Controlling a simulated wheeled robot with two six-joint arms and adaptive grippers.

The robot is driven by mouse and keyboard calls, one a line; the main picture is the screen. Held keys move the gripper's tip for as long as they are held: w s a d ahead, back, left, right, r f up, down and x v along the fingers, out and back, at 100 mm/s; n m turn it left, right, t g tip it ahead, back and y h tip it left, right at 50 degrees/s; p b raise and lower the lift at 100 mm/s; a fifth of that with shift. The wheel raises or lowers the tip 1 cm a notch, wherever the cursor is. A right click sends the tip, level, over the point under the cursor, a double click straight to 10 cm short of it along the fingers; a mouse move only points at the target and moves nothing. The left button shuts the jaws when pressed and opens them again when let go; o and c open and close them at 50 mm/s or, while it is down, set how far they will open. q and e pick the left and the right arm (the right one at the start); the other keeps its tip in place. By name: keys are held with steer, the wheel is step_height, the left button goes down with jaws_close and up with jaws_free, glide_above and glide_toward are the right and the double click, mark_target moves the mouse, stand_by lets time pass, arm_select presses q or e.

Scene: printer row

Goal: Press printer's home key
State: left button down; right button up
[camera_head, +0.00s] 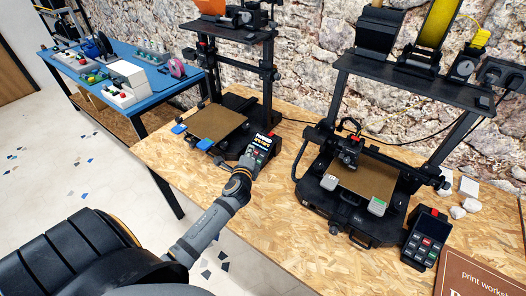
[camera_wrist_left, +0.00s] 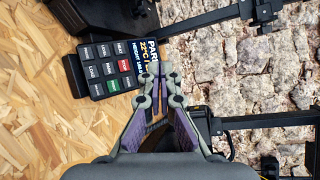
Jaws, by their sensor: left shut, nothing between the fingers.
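The left printer (camera_head: 225,120) stands on the wooden bench with a control panel (camera_head: 258,147) at its front right corner. The wrist view shows this panel (camera_wrist_left: 108,70) with a screen and several dark keys, one red key (camera_wrist_left: 124,65) and one green key (camera_wrist_left: 126,81). The key labels are too small to read surely, so I cannot tell which is home. My left gripper (camera_head: 248,168) is shut and empty, close to the panel. In the wrist view its fingertips (camera_wrist_left: 155,72) overlap the screen's edge beside the keys; contact cannot be told. My right gripper is out of view.
A second printer (camera_head: 355,180) stands to the right, with its own control panel (camera_head: 425,238). A blue table (camera_head: 150,80) with electronics is at the left. Bare bench (camera_head: 270,215) lies between the printers' fronts and the edge. A stone wall closes the back.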

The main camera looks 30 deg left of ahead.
mark_target(262, 156)
arm_select(q)
steer(key=w+f+b, duration=0.1)
steer(key=f+b, duration=0.1)
steer(key=w+f+b, duration=0.1)
steer(key=f+b, duration=0.1)
steer(key=w+f+b, duration=0.1)
steer(key=w+b, duration=0.1)
steer(key=shift+d+f+b, duration=0.2)
steer(key=shift+f+b, duration=0.15)
steer(key=shift+f, duration=0.05)
steer(key=shift+w+f, duration=0.2)
steer(key=shift+f, duration=0.05)
steer(key=shift+w+f+b, duration=0.3)
steer(key=shift+w+b, duration=0.05)
steer(key=shift+b, duration=0.15)
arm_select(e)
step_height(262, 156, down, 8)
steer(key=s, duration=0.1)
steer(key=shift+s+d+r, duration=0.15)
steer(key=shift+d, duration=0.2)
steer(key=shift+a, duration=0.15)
arm_select(q)
steer(key=shift+w+f, duration=0.25)
steer(key=shift+f, duration=0.05)
steer(key=shift+d, duration=0.1)
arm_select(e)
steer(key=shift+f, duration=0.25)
